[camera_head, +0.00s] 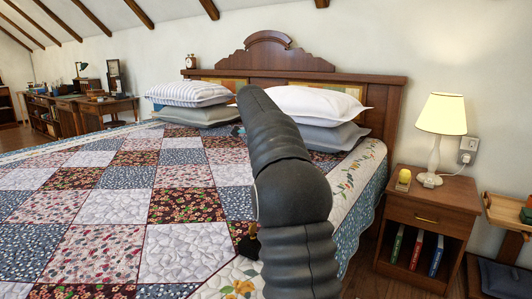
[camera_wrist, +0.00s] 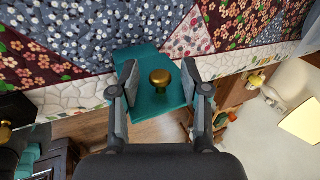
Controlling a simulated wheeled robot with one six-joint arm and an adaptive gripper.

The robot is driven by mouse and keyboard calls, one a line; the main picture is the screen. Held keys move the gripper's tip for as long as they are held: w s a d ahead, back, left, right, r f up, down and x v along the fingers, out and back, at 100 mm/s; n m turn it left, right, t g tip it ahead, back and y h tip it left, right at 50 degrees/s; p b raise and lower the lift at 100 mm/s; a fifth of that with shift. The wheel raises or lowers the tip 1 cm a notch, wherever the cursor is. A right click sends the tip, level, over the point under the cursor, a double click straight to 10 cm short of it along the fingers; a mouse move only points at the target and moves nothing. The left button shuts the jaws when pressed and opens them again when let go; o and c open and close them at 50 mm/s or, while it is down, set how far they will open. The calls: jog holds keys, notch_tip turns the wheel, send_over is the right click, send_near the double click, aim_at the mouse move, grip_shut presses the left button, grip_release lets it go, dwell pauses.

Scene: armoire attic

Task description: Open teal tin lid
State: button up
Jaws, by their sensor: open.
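A teal tin lid (camera_wrist: 160,102) with a round brass knob (camera_wrist: 160,77) lies in the middle of the wrist view. My gripper (camera_wrist: 160,66) is open, with one finger on each side of the knob and gaps between them and it. I cannot tell how far the fingertips are above the lid. The tin's body is not clearly seen. In the head view my dark arm covers the middle of the picture and hides the gripper; a small teal patch (camera_head: 238,130) shows at its left edge.
A bed with a patchwork quilt (camera_head: 100,210) and pillows (camera_head: 310,103) fills the head view. A nightstand (camera_head: 425,205) with a lit lamp (camera_head: 442,115) stands at right. A dark object with a brass knob (camera_wrist: 5,132) shows at the wrist view's left edge.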

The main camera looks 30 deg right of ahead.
jog(key=v, duration=1.1)
jog(key=shift+s+a+r, duration=0.1)
